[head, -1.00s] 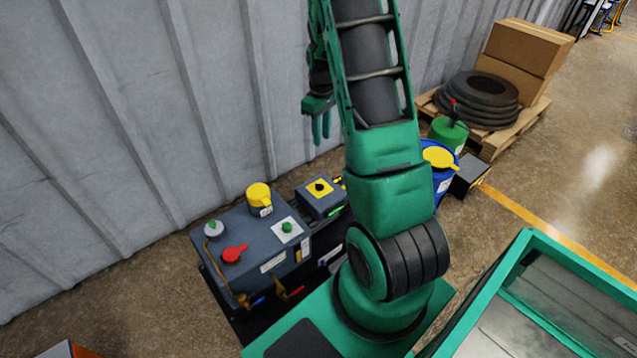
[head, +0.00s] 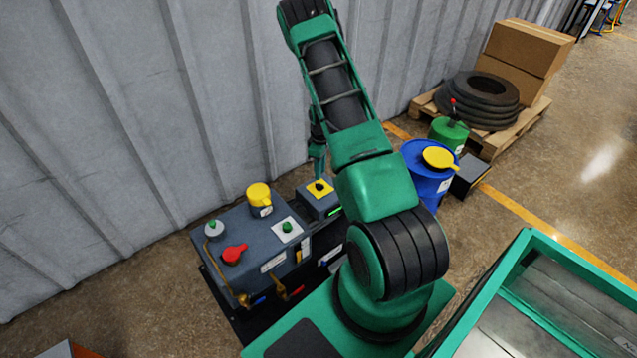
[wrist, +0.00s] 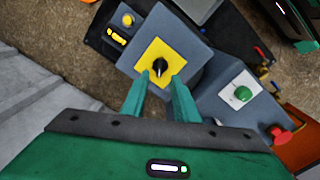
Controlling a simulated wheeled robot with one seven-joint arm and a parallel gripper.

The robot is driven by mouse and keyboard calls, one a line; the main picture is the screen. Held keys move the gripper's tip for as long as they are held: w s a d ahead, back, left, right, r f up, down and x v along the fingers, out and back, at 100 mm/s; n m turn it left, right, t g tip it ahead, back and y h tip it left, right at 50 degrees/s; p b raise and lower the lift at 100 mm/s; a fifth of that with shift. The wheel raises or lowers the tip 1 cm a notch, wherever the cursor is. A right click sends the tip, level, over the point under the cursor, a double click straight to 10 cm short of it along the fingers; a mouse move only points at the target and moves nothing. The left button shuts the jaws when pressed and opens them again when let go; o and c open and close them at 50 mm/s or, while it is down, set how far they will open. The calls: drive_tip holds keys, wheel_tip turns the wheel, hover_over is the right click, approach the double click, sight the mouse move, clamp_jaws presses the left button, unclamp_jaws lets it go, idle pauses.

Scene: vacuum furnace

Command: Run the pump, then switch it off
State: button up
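The pump unit (head: 240,240) is a dark grey box on the floor by the wall. Beside it stands a grey switch box (head: 308,205) with a yellow plate and a black rotary knob (head: 319,187); the knob also shows in the wrist view (wrist: 160,66). A green strip (head: 335,212) shows on the box's side. My gripper (head: 318,178) is above the switch box. In the wrist view its two fingers (wrist: 162,77) are apart, with nothing between them, their tips pointing at the near side of the knob. Contact cannot be told.
On the pump are a red knob (head: 235,253), a yellow cap (head: 259,195) and a green button (head: 287,227). A blue drum (head: 425,180) and a green can (head: 448,133) stand right of my arm. The corrugated wall (head: 150,100) is close behind.

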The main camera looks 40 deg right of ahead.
sight(320, 186)
wheel_tip(320, 186, down, 6)
drive_tip(key=shift+f, duration=0.25)
clamp_jaws()
